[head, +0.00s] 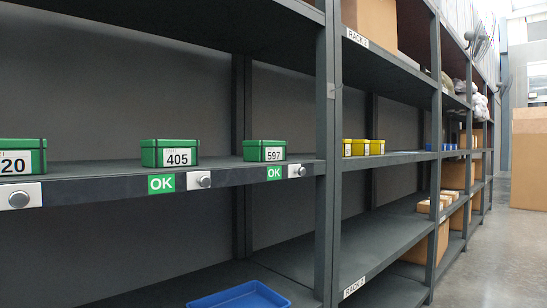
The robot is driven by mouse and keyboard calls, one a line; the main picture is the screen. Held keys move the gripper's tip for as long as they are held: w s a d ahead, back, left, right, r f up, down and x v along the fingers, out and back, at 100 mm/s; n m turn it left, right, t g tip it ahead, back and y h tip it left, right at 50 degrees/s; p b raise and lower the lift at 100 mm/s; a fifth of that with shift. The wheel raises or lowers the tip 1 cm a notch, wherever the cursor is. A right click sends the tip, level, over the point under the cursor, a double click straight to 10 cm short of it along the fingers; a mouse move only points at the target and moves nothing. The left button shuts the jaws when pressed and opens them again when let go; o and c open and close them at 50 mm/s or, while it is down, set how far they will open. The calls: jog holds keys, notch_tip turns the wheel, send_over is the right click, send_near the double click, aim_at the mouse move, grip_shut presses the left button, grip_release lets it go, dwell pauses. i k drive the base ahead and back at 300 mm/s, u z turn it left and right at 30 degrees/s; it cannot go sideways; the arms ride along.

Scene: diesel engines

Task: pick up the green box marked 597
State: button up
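The green box marked 597 (265,151) stands upright on the middle shelf (217,174) of the near rack, close to the rack's upright post. Its white label faces me. A second green box, marked 405 (169,153), stands to its left on the same shelf. A third green box (23,157) at the left edge is cut off by the frame, and its label ends in 20. My gripper is not in view.
The shelf edge carries green OK tags (161,184) and round knobs (205,180). A blue tray (240,296) lies below. Yellow boxes (363,147) stand beyond the post (328,150). Floor at right (500,250) is clear; a large carton (529,158) stands beyond.

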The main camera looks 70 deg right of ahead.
aim_at(260, 150)
jog(key=u, duration=0.1)
jog(key=k, duration=0.65)
jog(key=z, duration=1.05)
jog(key=k, duration=0.3)
jog(key=z, duration=0.2)
